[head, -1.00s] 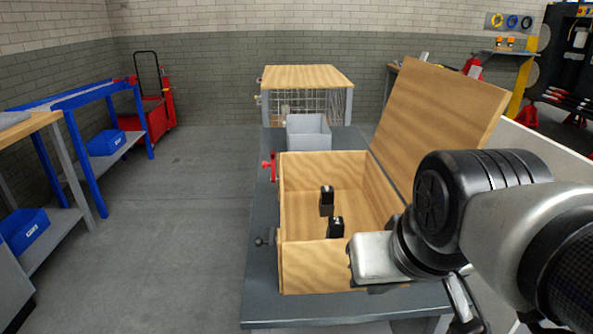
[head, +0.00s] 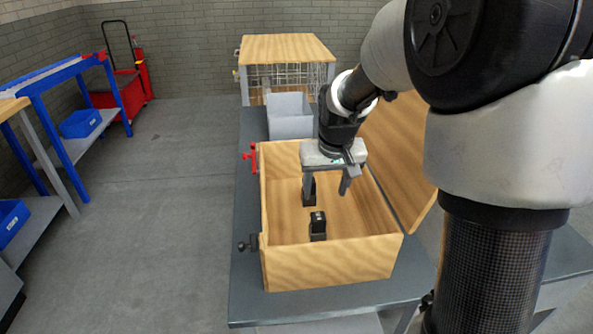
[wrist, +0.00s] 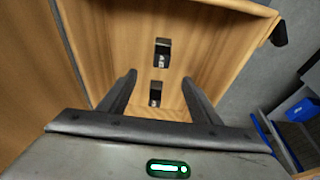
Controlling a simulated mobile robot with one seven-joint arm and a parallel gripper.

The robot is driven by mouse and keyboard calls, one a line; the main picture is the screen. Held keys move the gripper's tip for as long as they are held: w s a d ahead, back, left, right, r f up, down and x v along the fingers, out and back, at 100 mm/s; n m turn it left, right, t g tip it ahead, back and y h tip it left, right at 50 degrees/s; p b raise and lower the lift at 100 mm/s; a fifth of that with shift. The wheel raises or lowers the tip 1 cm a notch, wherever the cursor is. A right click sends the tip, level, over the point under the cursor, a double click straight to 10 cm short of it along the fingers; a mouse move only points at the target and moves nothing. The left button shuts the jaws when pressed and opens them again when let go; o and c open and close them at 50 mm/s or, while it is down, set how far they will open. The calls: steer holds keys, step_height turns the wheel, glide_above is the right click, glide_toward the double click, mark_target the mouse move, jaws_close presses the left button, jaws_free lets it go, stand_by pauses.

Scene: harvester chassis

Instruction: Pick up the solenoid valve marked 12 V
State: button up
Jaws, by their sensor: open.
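Two small black solenoid valves stand inside an open wooden box (head: 330,263). In the head view the farther valve (head: 309,193) is partly behind my gripper's left finger, and the nearer valve (head: 318,226) stands closer to the box's front wall. In the wrist view one valve (wrist: 162,50) is higher in the picture and the other (wrist: 155,94) lower, between my fingers. Both bear pale markings too small to read, so I cannot tell which is 12 V. My gripper (head: 326,193) is open and empty, pointing down into the box above the valves.
The box's lid (head: 395,160) stands open on the right. A red clamp (head: 252,158) and a dark knob (head: 247,244) sit along the left side. A grey bin (head: 289,118) and a wooden-topped wire cage (head: 287,48) are behind. The box floor right of the valves is clear.

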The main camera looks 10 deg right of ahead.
mark_target(319, 215)
steer(key=b+x, duration=0.3)
steer(key=x, duration=0.9)
steer(key=shift+w+f, duration=0.15)
steer(key=shift+f, duration=0.1)
steer(key=shift+a+b+x, duration=0.2)
steer(key=shift+b+x, duration=0.85)
steer(key=shift+x, duration=1.65)
steer(key=shift+c, duration=0.5)
steer(key=shift+r, duration=0.1)
jaws_close()
